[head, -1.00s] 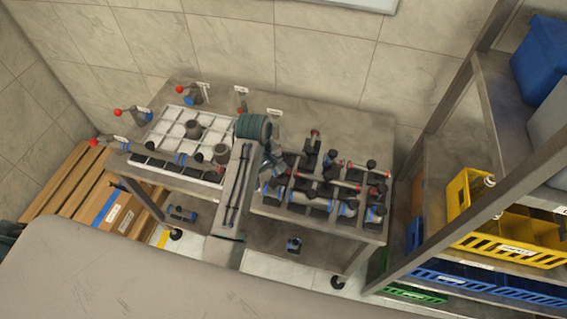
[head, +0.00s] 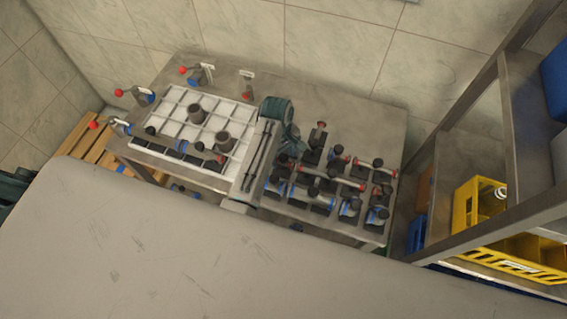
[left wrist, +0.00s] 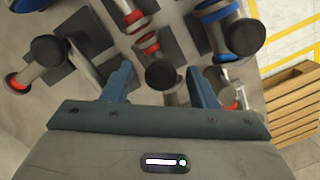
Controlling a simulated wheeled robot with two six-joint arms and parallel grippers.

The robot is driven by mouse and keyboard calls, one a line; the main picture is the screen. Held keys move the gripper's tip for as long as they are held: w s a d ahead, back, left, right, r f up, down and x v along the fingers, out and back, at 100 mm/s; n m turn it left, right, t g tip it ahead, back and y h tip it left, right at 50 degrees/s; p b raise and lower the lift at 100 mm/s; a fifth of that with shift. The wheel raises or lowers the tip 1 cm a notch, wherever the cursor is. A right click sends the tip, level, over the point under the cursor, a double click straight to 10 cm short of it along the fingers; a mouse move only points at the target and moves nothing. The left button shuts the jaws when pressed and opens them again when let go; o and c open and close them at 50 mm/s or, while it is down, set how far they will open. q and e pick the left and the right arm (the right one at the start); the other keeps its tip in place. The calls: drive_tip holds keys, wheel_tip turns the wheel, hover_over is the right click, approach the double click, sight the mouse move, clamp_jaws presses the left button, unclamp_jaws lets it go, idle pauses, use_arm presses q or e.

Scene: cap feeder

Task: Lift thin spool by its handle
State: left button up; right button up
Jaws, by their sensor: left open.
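Several metal spools with black knobs and red or blue rings stand or lie on dark pads on the right half of the table. A slim red-ringed spool (head: 319,134) stands just right of my left gripper (head: 291,146) in the head view. My left gripper is over the left edge of the pads, open. In the left wrist view, my left gripper (left wrist: 160,86) has its two fingers apart. A red-ringed spool (left wrist: 148,46) with a black knob shows between and beyond them; contact cannot be told. Which spool is the thin one is unclear. My right gripper is out of view.
A metal shelf with a yellow crate (head: 470,215) stands at the right. The table's back right is bare.

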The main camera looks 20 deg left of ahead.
sight(284, 163)
use_arm(q)
drive_tip(key=f, duration=0.1)
drive_tip(key=f+p, duration=0.1)
drive_tip(key=f, duration=0.1)
drive_tip(key=shift+s+d+f, duration=0.15)
drive_tip(key=shift+d, duration=0.1)
drive_tip(key=shift+f+p, duration=0.3)
drive_tip(key=shift+f, duration=0.15)
drive_tip(key=c, duration=1.1)
clamp_jaws()
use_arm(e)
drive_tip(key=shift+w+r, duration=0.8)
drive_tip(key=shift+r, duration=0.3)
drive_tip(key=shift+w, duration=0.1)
